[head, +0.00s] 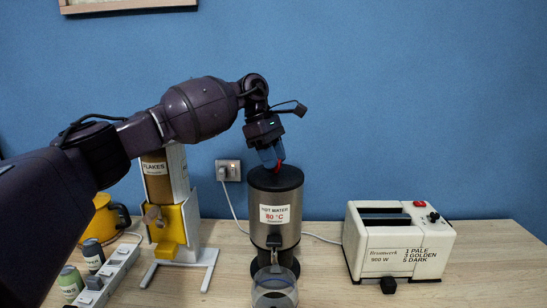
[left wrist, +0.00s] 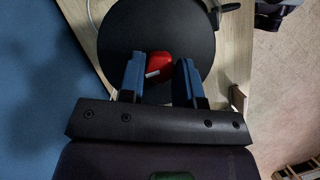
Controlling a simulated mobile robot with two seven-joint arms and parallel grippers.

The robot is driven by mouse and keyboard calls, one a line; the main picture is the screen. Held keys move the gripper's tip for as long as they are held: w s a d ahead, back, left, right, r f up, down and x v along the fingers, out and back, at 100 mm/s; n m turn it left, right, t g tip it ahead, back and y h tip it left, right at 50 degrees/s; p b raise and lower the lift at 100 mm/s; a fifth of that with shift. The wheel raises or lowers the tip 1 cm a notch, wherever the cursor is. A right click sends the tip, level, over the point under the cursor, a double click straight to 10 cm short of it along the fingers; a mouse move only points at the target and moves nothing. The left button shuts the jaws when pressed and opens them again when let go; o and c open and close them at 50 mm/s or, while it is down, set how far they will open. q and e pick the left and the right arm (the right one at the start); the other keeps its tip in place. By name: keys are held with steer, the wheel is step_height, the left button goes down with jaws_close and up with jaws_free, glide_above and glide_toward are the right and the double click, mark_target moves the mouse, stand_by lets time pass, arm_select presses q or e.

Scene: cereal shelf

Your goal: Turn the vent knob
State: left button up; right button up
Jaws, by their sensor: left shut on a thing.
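The hot water dispenser (head: 274,226) is a steel cylinder with a black lid, labelled 80 °C. The red vent knob (left wrist: 158,66) stands on the round black lid (left wrist: 185,28); in the head view only a bit of red (head: 281,167) shows beside the fingers. My left gripper (head: 271,157) reaches down onto the lid from above. A small pale mark shows on the knob. My right gripper is in neither view.
A glass jug (head: 274,290) stands under the dispenser's tap. A white toaster (head: 398,241) is to the right. The table is clear at far right.

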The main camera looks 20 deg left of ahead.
arm_select(q)
steer(key=shift+r, duration=0.1)
steer(key=o, duration=0.8)
steer(key=shift+o, duration=0.7)
steer(key=v, duration=1)
steer(key=shift+a+r+b, duration=0.2)
steer(key=shift+r+b, duration=0.15)
steer(key=shift+b, duration=0.05)
